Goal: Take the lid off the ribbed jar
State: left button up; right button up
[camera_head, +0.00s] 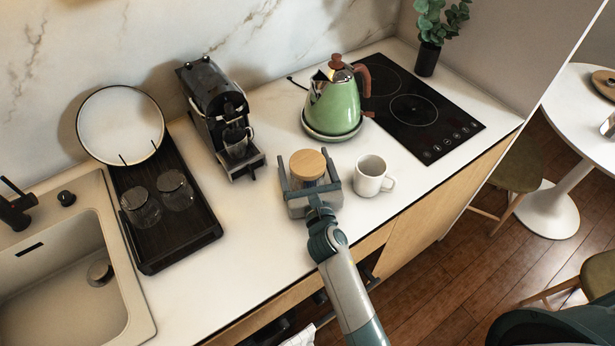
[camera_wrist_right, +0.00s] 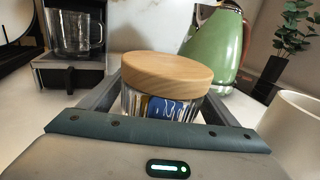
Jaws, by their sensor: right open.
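The ribbed jar (camera_wrist_right: 163,107) is clear glass with something blue and yellow showing inside. Its round wooden lid (camera_head: 308,164) sits on top; the lid also shows large in the right wrist view (camera_wrist_right: 167,72). The jar stands on the white counter between the coffee machine and the mug. My right gripper (camera_head: 305,177) is open, with one finger on each side of the jar and lid. I cannot tell whether the fingers touch it. The gripper body hides the jar's lower part in the head view. My left gripper is not in view.
A white mug (camera_head: 370,176) stands close to the right of my gripper. A green kettle (camera_head: 334,104) stands behind, a black coffee machine (camera_head: 216,112) to the left. A dark tray (camera_head: 184,225) with glasses lies further left, beside the sink (camera_head: 60,285). Counter front left of my arm is clear.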

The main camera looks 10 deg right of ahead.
dwell(0.3)
jog(key=c, duration=1.4)
jog(key=shift+r, duration=0.15)
